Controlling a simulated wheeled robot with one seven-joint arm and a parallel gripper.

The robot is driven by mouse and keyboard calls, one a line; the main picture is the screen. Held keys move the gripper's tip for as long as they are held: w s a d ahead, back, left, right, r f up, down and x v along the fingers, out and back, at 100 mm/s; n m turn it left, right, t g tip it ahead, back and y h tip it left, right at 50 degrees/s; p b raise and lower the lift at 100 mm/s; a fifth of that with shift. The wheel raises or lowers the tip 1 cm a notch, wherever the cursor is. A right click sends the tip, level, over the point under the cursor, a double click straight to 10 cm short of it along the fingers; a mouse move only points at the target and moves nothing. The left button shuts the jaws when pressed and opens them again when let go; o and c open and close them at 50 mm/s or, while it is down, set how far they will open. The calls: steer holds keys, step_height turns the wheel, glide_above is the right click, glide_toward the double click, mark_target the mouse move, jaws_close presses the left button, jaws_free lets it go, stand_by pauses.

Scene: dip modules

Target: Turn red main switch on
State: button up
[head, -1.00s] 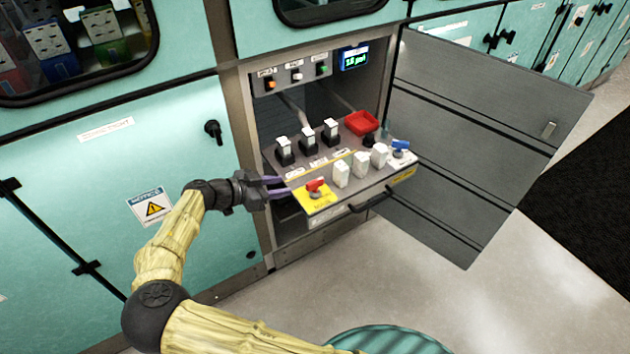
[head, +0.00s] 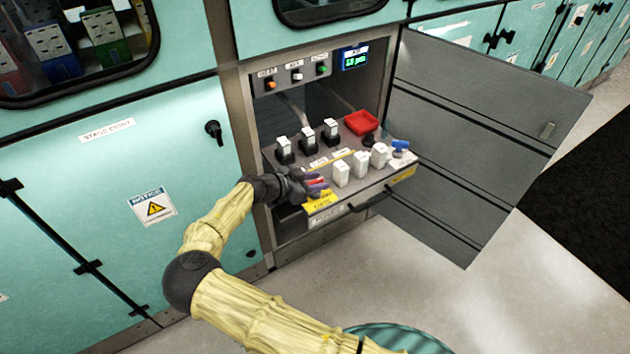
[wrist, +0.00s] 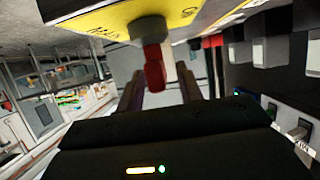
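The red main switch (head: 317,182) is a small red handle on a yellow plate (head: 322,204) at the near left corner of the pulled-out drawer panel. In the head view my gripper (head: 312,185) is at the switch, and its fingers partly hide the handle. In the wrist view the red handle (wrist: 154,70) hangs from a grey base on the yellow plate (wrist: 95,20). My gripper's fingers (wrist: 160,80) stand on either side of it, apart, with a visible gap. I cannot make out contact with the handle.
White modules (head: 341,173) stand along the drawer's front, with black-based ones (head: 308,141) behind. A red tray (head: 361,122) and a blue switch (head: 400,145) are farther right. The drawer handle (head: 370,199) sticks out in front. The open cabinet door (head: 470,130) bounds the right side.

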jaws_close()
steer(key=shift+n+t+y, duration=0.3)
steer(key=shift+n+t, duration=0.2)
steer(key=n+t+y, duration=0.2)
steer(key=n, duration=0.1)
steer(key=shift+s+y+b, duration=0.1)
steer(key=shift+y+b, duration=0.3)
steer(key=n+t+y, duration=0.2)
steer(key=n+y, duration=0.2)
steer(key=shift+d+y, duration=0.1)
steer(key=shift+y, duration=0.2)
steer(key=n+y+p, duration=0.2)
steer(key=n+y, duration=0.4)
steer(key=y, duration=0.1)
steer(key=shift+r, duration=0.2)
steer(key=shift+f+n+g+y+p, duration=0.1)
steer(key=shift+n+g+y+p, duration=0.65)
steer(key=shift+n+y, duration=1.2)
